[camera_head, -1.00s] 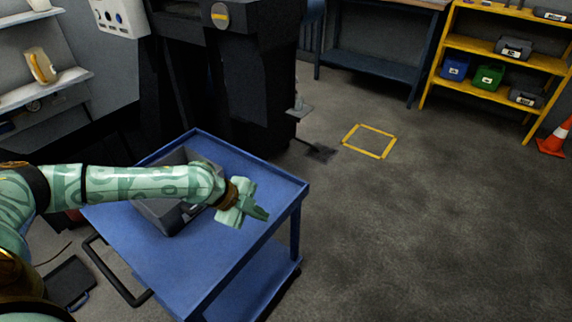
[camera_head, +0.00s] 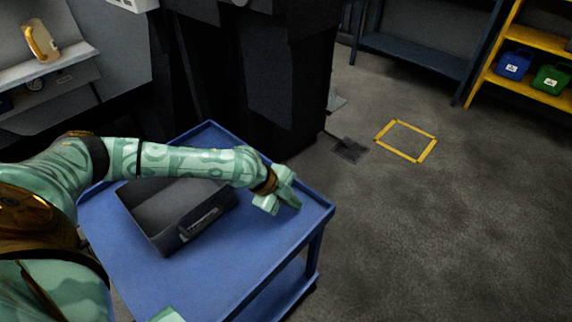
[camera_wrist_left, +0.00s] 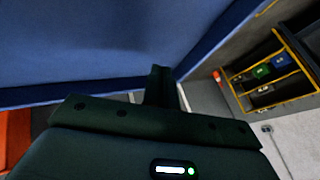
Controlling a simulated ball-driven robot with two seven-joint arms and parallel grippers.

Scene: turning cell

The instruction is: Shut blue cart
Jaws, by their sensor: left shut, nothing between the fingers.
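The blue cart (camera_head: 262,245) stands in front of me, with a flat raised-rim top and a lower shelf. A dark grey open bin (camera_head: 180,240) with a label holder sits on its top. My left arm reaches across the cart. My left gripper (camera_head: 290,200) is shut and empty, above the top near its right corner; I cannot tell whether it touches the cart. In the left wrist view the shut fingers (camera_wrist_left: 160,85) lie against a background of the cart's blue surface (camera_wrist_left: 90,45).
A black machine (camera_head: 285,90) stands right behind the cart. A yellow floor square (camera_head: 430,150) lies to the right, with a dark foot pedal (camera_head: 350,150) beside it. A yellow shelf (camera_head: 535,92) and dark blue bench (camera_head: 415,50) stand at the back. The right floor is clear.

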